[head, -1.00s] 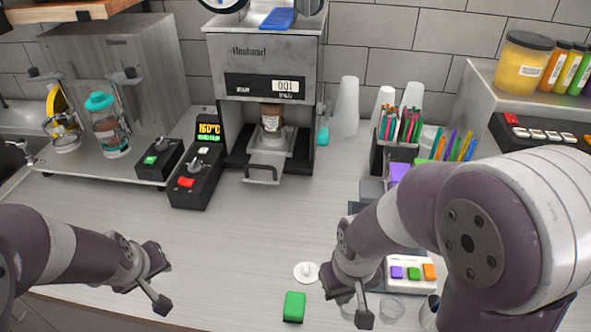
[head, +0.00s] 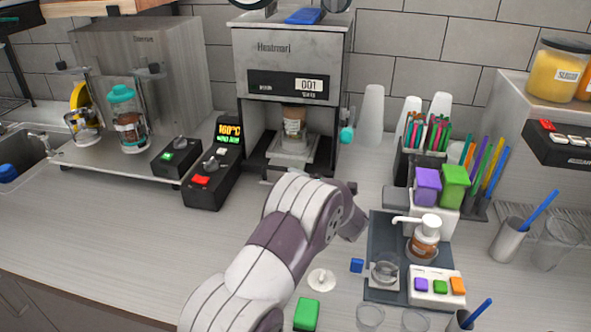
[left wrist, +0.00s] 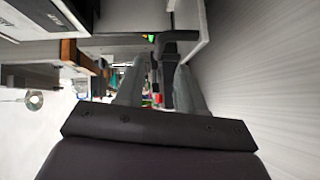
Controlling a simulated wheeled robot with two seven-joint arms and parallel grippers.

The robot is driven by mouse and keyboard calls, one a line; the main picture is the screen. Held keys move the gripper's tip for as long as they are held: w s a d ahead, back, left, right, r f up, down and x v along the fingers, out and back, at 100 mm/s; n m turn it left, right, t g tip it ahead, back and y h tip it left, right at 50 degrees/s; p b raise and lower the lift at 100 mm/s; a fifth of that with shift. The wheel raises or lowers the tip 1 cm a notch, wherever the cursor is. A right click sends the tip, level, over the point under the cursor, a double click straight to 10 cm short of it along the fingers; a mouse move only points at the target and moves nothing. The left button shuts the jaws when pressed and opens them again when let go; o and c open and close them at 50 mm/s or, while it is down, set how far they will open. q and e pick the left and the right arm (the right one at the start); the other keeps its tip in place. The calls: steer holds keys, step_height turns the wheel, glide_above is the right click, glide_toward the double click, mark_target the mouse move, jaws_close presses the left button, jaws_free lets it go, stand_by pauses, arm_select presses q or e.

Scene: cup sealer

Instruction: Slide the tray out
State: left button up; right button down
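The metal tray (head: 289,162) sits inside the opening of the sealer machine (head: 292,68), with a brown labelled cup (head: 294,122) standing on it. Its front handle is mostly hidden behind my arm. My left gripper (head: 353,212) is in front of the machine, right of the tray's front, and points to the right; I cannot tell whether it touches anything. In the left wrist view its two grey fingers (left wrist: 158,88) stand apart, with dark shapes seen between them. Whether one of these is the handle is unclear. My right gripper is out of view.
A black control box (head: 213,172) stands left of the machine. White cups (head: 373,110) and a pen holder (head: 424,155) stand to its right. A dark mat (head: 383,228) with a pump bottle (head: 425,240) lies front right. The counter at left front is clear.

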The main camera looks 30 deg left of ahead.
mark_target(280, 169)
arm_select(q)
steer(key=p+x, duration=0.1)
steer(key=x, duration=0.7)
steer(key=shift+w+a, duration=0.2)
steer(key=shift+a, duration=0.05)
jaws_close()
